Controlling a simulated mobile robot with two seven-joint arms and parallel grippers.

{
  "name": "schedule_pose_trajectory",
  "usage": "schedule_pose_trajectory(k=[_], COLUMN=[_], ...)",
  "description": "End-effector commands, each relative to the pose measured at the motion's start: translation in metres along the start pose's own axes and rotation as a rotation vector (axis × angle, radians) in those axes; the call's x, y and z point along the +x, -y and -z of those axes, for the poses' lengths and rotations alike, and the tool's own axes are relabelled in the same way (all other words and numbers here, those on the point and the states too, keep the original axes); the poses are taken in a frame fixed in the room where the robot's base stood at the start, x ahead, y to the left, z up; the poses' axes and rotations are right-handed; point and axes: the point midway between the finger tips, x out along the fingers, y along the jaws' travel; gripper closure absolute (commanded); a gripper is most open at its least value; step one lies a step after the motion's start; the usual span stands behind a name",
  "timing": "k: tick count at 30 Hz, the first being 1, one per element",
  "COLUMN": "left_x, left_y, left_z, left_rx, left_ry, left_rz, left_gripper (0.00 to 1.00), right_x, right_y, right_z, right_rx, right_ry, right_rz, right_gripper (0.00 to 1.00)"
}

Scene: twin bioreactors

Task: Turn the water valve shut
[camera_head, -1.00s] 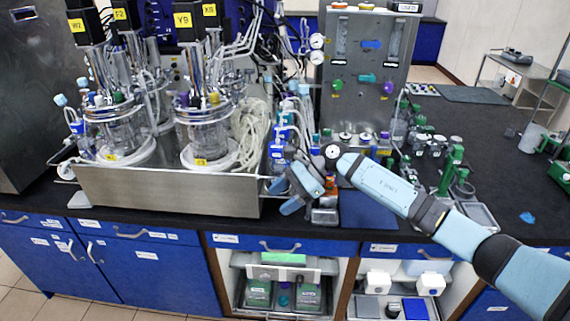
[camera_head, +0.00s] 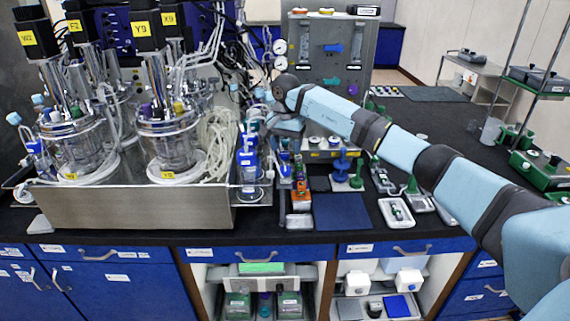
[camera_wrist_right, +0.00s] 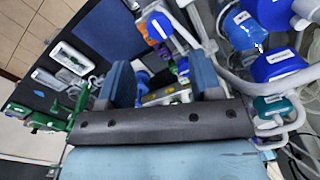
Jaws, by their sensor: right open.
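My right gripper (camera_head: 284,124) is over the bench, just right of the bioreactor tray, in front of the grey gauge panel. In the right wrist view its two blue fingers (camera_wrist_right: 165,82) are apart, with nothing held between them. A metal piece with a yellow label (camera_wrist_right: 163,95) shows beyond the gap. In the head view a low valve block (camera_head: 328,148) with a yellow label and round knobs stands right of the gripper. I cannot tell which fitting is the water valve; the hand and arm hide part of this area. My left gripper is not in view.
The steel tray (camera_head: 130,212) with glass bioreactors stands at left. Blue bottles (camera_head: 249,165) and tubing crowd the space beside the gripper. An orange box (camera_head: 300,197) and blue mat (camera_head: 340,212) lie in front. A small white tray (camera_head: 395,212) is further right.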

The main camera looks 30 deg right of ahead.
Motion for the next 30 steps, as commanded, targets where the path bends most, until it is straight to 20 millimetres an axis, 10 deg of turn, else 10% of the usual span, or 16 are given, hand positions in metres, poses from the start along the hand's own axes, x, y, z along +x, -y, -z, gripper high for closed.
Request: schedule_pose_trajectory(k=[9,23,30], left_x=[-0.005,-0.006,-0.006], left_y=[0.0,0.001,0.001], left_z=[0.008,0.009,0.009], left_rx=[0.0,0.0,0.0], left_ry=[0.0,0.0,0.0], left_rz=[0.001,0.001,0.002], left_gripper=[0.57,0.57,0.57], right_x=[0.056,0.07,0.069], right_y=[0.0,0.0,0.001], right_z=[-0.001,0.0,0.0], right_rx=[0.001,0.001,0.001], right_ry=[0.003,0.0,0.0], right_rz=[0.0,0.002,0.002], right_gripper=[0.41,0.41,0.91])
